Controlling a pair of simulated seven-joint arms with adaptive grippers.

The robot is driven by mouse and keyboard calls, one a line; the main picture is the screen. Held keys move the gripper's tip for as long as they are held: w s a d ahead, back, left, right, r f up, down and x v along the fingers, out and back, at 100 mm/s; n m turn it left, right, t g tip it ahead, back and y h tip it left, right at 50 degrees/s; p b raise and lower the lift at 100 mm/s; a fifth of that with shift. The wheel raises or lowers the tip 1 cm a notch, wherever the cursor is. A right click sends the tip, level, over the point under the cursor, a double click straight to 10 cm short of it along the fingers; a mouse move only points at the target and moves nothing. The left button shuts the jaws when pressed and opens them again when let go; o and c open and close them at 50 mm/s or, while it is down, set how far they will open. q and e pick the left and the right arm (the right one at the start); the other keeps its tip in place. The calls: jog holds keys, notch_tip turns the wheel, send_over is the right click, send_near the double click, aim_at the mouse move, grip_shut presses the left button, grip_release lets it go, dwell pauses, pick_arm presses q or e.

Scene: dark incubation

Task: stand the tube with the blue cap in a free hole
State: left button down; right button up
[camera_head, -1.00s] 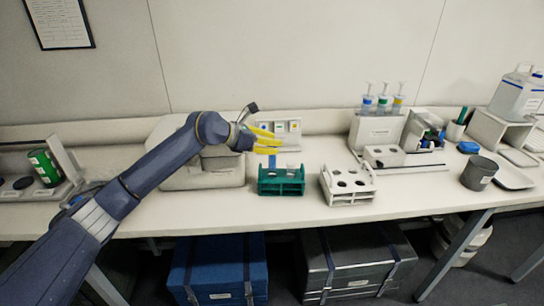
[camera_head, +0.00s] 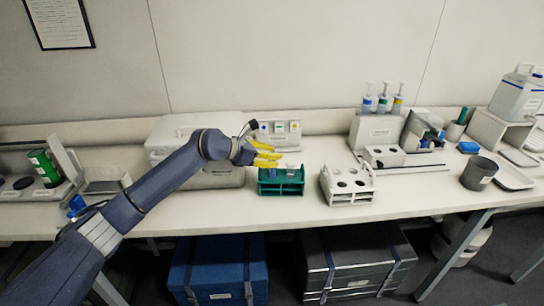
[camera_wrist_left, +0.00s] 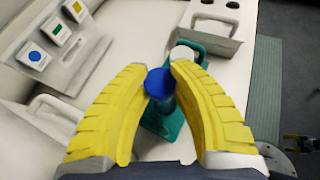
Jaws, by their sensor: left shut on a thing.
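The tube with the blue cap (camera_wrist_left: 159,84) is between the yellow fingertips of my left gripper (camera_wrist_left: 159,77) in the left wrist view. The gripper is shut on it near the cap. In the head view my left gripper (camera_head: 266,154) is just above the back left of the green rack (camera_head: 281,188). The green rack also shows below the tube in the left wrist view (camera_wrist_left: 199,44). The tube's lower end is hard to see, so I cannot tell whether it is inside a hole.
A white rack (camera_head: 347,198) with dark holes stands right of the green rack. A panel with coloured labels (camera_head: 279,133) is behind. Free bench lies in front of the racks.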

pick_arm(q)
jog(key=shift+f, duration=0.5)
jog(key=c, duration=1.2)
grip_release()
jog(key=shift+r, duration=0.1)
jog(key=shift+a+r, duration=0.15)
jog(key=shift+r, duration=0.45)
jog(key=v, duration=1.1)
jog(key=shift+s+a+r, duration=0.2)
jog(key=shift+s+a, duration=0.05)
